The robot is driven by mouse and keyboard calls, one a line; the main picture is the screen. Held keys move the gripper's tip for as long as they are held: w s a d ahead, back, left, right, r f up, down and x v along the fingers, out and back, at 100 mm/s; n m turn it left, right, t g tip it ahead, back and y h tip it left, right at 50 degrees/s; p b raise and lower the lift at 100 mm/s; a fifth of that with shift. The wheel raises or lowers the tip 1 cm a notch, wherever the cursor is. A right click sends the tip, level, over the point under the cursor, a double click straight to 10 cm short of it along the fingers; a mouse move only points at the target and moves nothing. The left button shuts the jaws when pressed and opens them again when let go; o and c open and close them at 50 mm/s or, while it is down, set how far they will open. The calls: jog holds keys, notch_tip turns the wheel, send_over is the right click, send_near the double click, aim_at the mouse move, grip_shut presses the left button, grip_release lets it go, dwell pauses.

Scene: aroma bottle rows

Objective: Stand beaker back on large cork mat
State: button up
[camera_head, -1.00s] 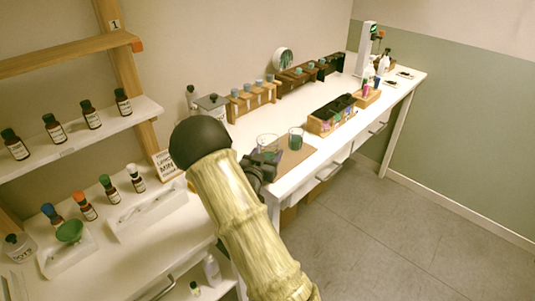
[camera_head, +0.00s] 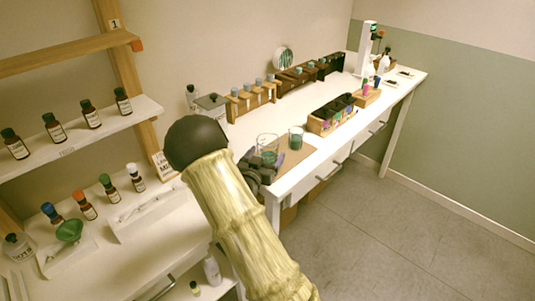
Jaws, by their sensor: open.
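A clear glass beaker (camera_head: 267,146) with a little greenish content stands about upright by the left part of the brown cork mat (camera_head: 297,157). A second glass (camera_head: 296,138) with darker blue-green content stands upright on the mat to its right. My dark gripper (camera_head: 264,166) is at the near side of the beaker, low by its base, with its fingers open. My arm and the gripper hide the near left part of the mat. I cannot tell whether a finger touches the glass, or whether the beaker's whole base is on the mat.
A box of dark-topped bottles (camera_head: 332,113) stands right of the mat. The bench front edge is close below the mat. Left, shelves hold several brown bottles (camera_head: 55,129).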

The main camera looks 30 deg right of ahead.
jog(key=v, duration=1)
jog(key=shift+s+b, duration=0.15)
jog(key=shift+b, duration=0.3)
jog(key=shift+a, duration=0.1)
